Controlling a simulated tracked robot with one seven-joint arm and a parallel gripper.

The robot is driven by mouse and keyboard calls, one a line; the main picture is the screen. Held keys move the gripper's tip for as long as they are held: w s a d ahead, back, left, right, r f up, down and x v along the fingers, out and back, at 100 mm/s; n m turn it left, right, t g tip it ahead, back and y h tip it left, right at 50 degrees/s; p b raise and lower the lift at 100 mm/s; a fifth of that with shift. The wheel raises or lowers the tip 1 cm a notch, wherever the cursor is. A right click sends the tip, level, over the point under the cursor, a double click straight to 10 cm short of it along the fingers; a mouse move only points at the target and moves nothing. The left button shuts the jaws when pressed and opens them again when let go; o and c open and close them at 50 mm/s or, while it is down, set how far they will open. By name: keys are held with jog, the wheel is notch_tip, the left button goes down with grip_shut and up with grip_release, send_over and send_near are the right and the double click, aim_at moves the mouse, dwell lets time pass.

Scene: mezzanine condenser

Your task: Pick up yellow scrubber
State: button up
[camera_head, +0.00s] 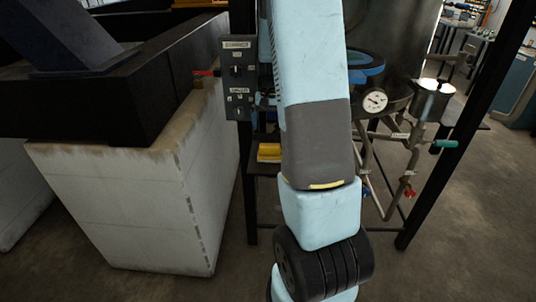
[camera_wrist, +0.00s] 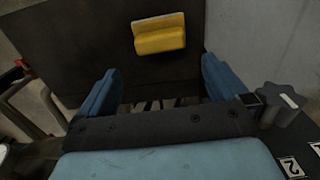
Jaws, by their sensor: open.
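The yellow scrubber (camera_wrist: 160,38) is a small block with a paler strip along one edge. In the wrist view it lies on a dark flat shelf (camera_wrist: 90,50), near the top centre. My gripper (camera_wrist: 160,85) is open, with its two blue fingers spread and nothing between them. The scrubber lies beyond the fingertips, between their lines, and apart from them. In the head view the scrubber (camera_head: 269,152) shows on the dark shelf, just left of my arm.
A control box (camera_head: 238,77) with switches stands above the shelf. A pale block wall (camera_head: 130,205) is at left. A pressure gauge (camera_head: 375,101), pipes and valves with red and teal handles (camera_head: 445,143) are at right. A black post (camera_head: 470,120) stands farther right.

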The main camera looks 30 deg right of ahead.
aim_at(269, 144)
jog(key=shift+a+f, duration=0.1)
jog(key=shift+f, duration=4.65)
jog(key=shift+c, duration=0.3)
jog(key=c, duration=0.7)
